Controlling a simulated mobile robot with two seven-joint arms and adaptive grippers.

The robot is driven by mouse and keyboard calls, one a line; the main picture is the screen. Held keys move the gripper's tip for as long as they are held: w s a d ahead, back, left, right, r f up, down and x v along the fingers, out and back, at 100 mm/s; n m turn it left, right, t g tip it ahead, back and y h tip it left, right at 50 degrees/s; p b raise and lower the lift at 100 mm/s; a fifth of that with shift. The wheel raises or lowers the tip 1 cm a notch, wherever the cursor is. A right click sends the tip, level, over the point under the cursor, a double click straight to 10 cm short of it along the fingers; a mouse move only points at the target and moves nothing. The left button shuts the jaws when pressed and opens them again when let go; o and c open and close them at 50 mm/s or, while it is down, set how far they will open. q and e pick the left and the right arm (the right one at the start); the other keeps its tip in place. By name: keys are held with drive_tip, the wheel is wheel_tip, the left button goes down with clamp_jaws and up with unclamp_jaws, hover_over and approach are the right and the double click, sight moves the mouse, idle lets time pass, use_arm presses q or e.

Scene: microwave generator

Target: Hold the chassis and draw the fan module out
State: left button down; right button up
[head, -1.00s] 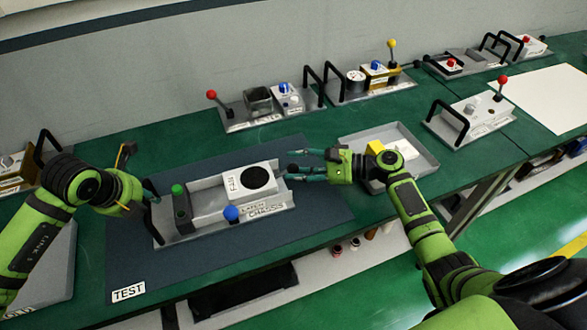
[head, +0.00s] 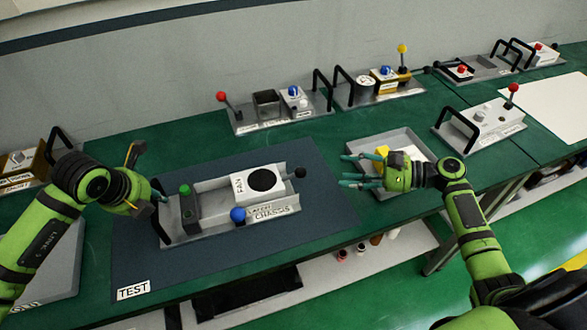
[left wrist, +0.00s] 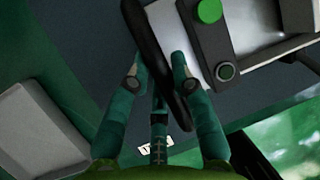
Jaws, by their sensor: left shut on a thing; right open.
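The grey latch chassis (head: 205,229) lies on the dark mat, with a green-button block at its left and a blue knob (head: 238,215) at its front. The white fan module (head: 240,184), with a black round fan, sits in its right part. A black knob (head: 299,172) sticks out at the right end. My left gripper (head: 160,196) is shut on the chassis's black left handle, which the left wrist view shows between the fingers (left wrist: 160,85). My right gripper (head: 360,171) is open and empty, right of the black knob and apart from it, in front of a grey tray.
The grey tray (head: 362,144) holds a yellow block (head: 382,151) and a white piece. Several units with levers and handles stand along the back and right. The mat (head: 300,232), labelled TEST, is clear in front of the chassis.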

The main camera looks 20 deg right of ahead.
use_arm(q)
drive_tip(key=shift+s+a+f, duration=0.1)
drive_tip(key=shift+s+f, duration=0.1)
drive_tip(key=shift+f, duration=0.15)
use_arm(e)
drive_tip(key=shift+s+d+r, duration=0.1)
drive_tip(key=shift+s+d, duration=0.2)
drive_tip(key=shift+d, duration=0.15)
use_arm(q)
drive_tip(key=c, duration=1)
unclamp_jaws()
drive_tip(key=shift+w, duration=0.3)
use_arm(e)
drive_tip(key=shift+w+a, duration=0.1)
drive_tip(key=shift+w, duration=0.1)
use_arm(q)
drive_tip(key=shift+s+r, duration=0.15)
drive_tip(key=shift+r, duration=0.4)
use_arm(e)
drive_tip(key=shift+s, duration=0.1)
use_arm(q)
drive_tip(key=v, duration=1.1)
drive_tip(key=shift+a, duration=0.2)
